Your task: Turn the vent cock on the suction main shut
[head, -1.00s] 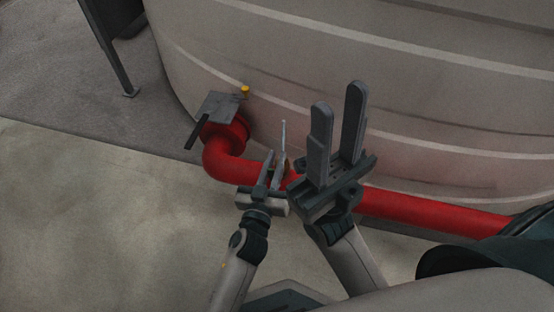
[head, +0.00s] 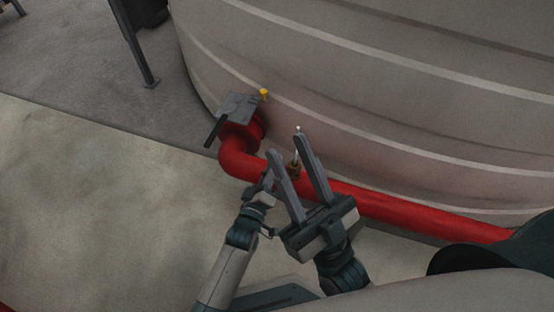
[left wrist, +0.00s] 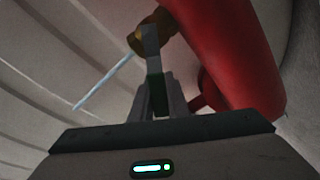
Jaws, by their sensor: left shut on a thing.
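The vent cock has a brass body (head: 293,171) on the red suction main (head: 400,208). Its thin silver lever (head: 297,145) points up in the head view. In the left wrist view the lever (left wrist: 103,82) slants down left from the brass body (left wrist: 143,42). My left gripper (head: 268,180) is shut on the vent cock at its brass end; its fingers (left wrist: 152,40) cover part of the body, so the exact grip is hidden. My right gripper (head: 287,147) is open and empty, in front of the cock in the head view, partly hiding the left gripper.
A large ribbed grey tank (head: 400,100) stands behind the main. A grey valve (head: 238,106) with a dark handle and a yellow knob (head: 264,95) sits at the main's left elbow. A dark metal leg (head: 135,45) stands farther left. The floor at left is clear.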

